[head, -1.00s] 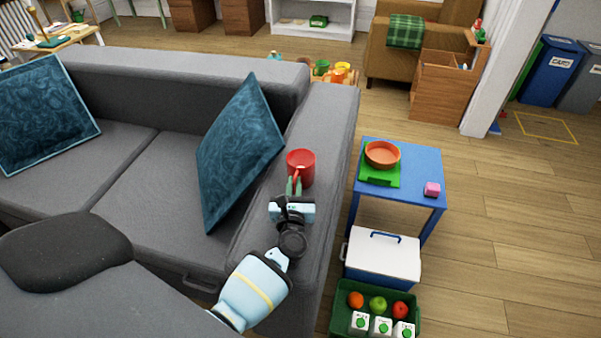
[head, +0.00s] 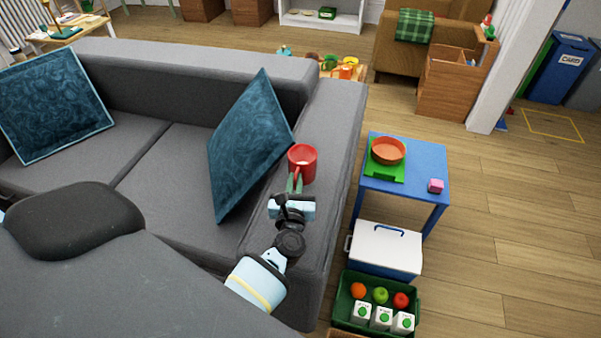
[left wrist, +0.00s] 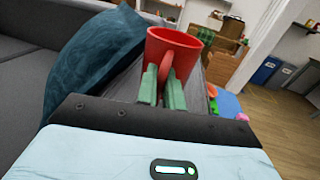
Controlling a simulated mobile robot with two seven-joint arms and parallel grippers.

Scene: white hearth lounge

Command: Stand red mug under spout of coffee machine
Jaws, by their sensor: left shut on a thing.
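The red mug (head: 303,158) is upright at the sofa's right armrest in the head view. My left gripper (head: 295,183) reaches it from the front, its green fingers shut on the mug's handle. In the left wrist view the mug (left wrist: 172,52) stands just beyond the two fingers (left wrist: 162,88), with its handle between them. I cannot tell whether the mug's base touches the armrest. No coffee machine can be made out in these views. My right gripper is not in view.
The grey sofa (head: 195,60) carries teal cushions (head: 245,145). Right of it stand a blue table (head: 425,160) with an orange bowl (head: 388,150), a white-lidded cooler (head: 385,248) and a green crate (head: 345,310) of fruit and cartons. Wooden floor (head: 510,230) is open at right.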

